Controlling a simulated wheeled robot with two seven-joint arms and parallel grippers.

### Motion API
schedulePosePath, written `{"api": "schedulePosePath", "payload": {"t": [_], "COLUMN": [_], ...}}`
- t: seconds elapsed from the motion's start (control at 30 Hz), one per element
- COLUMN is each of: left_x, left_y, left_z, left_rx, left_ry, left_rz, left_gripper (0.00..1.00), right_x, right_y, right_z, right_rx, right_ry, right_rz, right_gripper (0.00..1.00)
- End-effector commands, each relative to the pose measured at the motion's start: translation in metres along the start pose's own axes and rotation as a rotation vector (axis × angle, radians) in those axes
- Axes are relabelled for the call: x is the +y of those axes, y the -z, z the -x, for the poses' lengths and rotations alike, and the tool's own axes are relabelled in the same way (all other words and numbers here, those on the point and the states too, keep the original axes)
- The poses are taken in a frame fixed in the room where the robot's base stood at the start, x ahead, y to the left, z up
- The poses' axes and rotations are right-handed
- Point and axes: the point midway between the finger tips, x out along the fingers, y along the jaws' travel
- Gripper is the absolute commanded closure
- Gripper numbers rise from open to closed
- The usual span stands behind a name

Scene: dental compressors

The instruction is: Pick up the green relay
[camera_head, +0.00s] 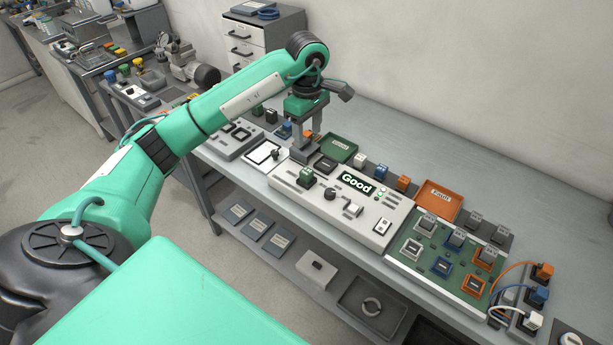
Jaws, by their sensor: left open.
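A green relay (305,176) sits upright on the left part of the light grey tester (350,222), whose display (356,185) reads "Good". My left gripper (305,148) points down just behind the green relay, with its jaws open. It appears empty and apart from the relay. Exact height above the table is hard to tell. My right gripper is not in view.
A green tray (338,141) lies behind the tester and an orange tray (452,188) labelled "Fault" to its right. White, blue and orange relays stand between them. A circuit board (428,252) with relay sockets is at right. The rear table is clear.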

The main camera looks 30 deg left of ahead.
Motion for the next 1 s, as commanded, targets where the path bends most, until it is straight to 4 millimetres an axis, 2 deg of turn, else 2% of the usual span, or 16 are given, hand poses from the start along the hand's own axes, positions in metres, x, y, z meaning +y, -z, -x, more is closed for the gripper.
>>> {"api": "schedulePosePath", "payload": {"t": [0.17, 0.5, 0.77, 1.0], "left_x": [-0.002, -0.001, -0.002, -0.003], "left_y": [0.003, 0.002, 0.003, 0.003], "left_z": [-0.018, -0.074, -0.089, -0.118], "left_rx": [0.011, 0.007, 0.007, 0.005], "left_ry": [0.011, 0.007, 0.007, 0.01], "left_rz": [0.001, 0.002, 0.001, 0.002], "left_gripper": [0.47, 0.47, 0.47, 0.47], "right_x": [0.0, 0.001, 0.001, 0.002], "right_y": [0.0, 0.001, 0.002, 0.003], "right_z": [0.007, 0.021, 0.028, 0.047], "right_rx": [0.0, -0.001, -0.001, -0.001], "right_ry": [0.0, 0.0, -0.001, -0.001], "right_rz": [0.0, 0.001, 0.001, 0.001], "right_gripper": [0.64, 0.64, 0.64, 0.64]}}
